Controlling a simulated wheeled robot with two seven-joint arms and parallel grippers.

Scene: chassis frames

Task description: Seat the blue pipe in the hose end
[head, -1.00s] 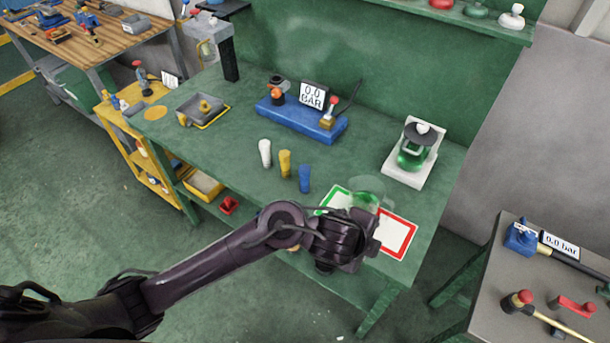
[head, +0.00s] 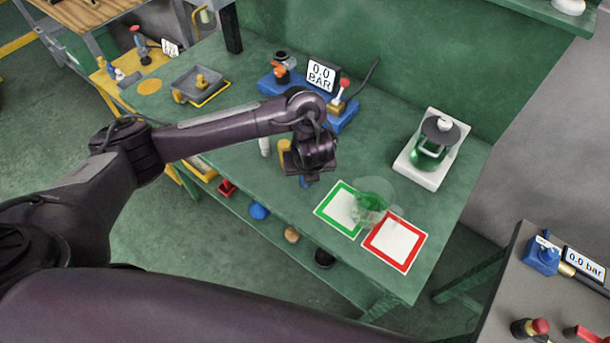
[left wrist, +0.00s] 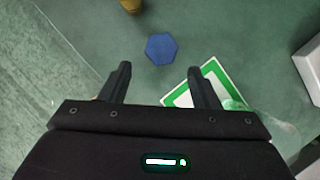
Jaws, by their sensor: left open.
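The blue pipe (head: 304,184) stands on the green table, mostly hidden behind my left gripper in the head view. In the left wrist view the blue pipe (left wrist: 161,48) is seen end-on as a blue hexagon, ahead of the fingertips and between their lines. My left gripper (left wrist: 159,68) is open and empty, pointing down over the table; it also shows in the head view (head: 306,172). A blue rig (head: 345,120) with a 0.0 BAR display and a black hose stands behind it. I cannot tell which part is the hose end. My right gripper is not in view.
A yellow pipe (head: 284,147) and a white pipe (head: 265,147) stand left of the blue one. Green-framed (head: 324,206) and red-framed (head: 410,262) cards lie to the right, with a clear green-tinted vessel (head: 373,200) by them. A white-based device (head: 410,175) stands farther right.

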